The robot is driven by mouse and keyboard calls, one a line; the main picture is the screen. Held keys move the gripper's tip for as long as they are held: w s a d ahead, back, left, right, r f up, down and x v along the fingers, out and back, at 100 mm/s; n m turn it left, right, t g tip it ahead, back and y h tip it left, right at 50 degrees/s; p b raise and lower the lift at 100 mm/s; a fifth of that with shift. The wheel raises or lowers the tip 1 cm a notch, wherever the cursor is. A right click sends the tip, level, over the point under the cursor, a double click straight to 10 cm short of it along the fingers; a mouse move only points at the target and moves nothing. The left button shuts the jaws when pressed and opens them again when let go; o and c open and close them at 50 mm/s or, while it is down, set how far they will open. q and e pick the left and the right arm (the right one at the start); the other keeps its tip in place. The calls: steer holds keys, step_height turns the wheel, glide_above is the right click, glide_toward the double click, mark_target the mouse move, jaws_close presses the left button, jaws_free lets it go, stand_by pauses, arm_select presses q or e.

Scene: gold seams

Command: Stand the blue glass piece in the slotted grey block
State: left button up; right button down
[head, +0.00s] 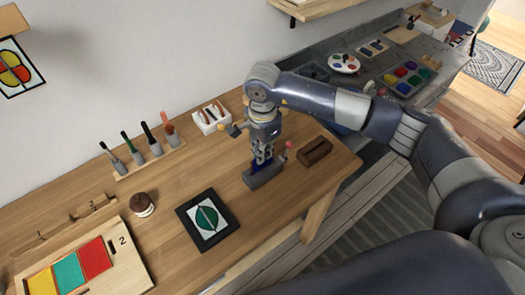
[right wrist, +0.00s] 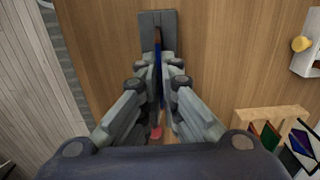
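The slotted grey block (head: 262,177) stands on the wooden table near its right end; its far part also shows in the right wrist view (right wrist: 150,17). My right gripper (head: 262,152) points down right over the block. Its fingers are close together around the blue glass piece (right wrist: 157,78), which shows as a thin upright blue strip between them. In the head view, blue shows between the fingertips and the block's top. The fingers hide most of the piece and the slot, so I cannot tell how deep its lower edge sits. My left gripper is not in view.
A dark brown slotted block (head: 315,151) stands just right of the grey block. A white holder (head: 211,117) is behind, left of my gripper. A black-framed picture (head: 207,219) lies front left. Brushes stand in a wooden rack (head: 149,159). The table's front edge is close.

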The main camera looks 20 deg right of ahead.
steer(key=shift+b, duration=0.35)
stand_by(0.7)
steer(key=shift+f+b, duration=1.2)
steer(key=shift+f, duration=0.05)
stand_by(0.5)
steer(key=shift+b, duration=0.35)
steer(key=shift+s, duration=0.1)
steer(key=c, duration=1.7)
jaws_free()
steer(key=o, duration=0.5)
steer(key=shift+c, duration=0.2)
